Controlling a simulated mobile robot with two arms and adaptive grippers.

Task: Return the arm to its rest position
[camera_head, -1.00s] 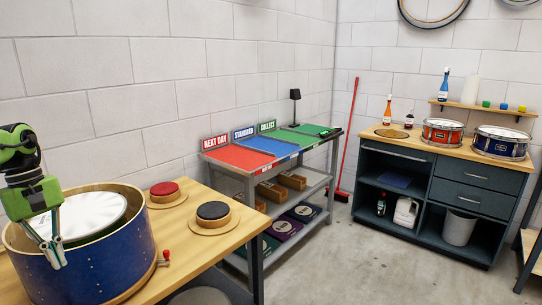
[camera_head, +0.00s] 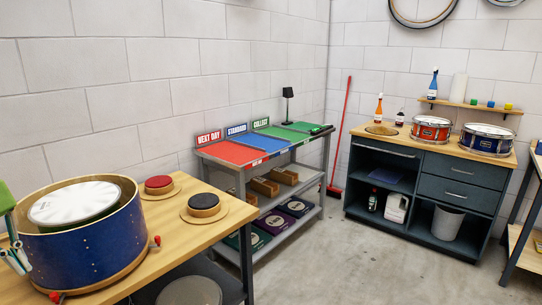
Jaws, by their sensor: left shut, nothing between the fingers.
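My left gripper (camera_head: 17,255) is at the left edge of the head view, partly cut off by the frame. Its pale fingers are shut and empty, beside the left side of the big blue drum (camera_head: 90,250). The drum stands on the wooden bench (camera_head: 188,235) at the left, with a smaller drum with a white head (camera_head: 75,203) inside its wooden rim. My right gripper is not in view.
On the bench, a red-topped pad (camera_head: 159,185) and a black-topped pad (camera_head: 204,205) sit right of the drum. Beyond stand a shelf with coloured trays (camera_head: 231,153) and a dark cabinet (camera_head: 395,183) bearing drums. The floor between is clear.

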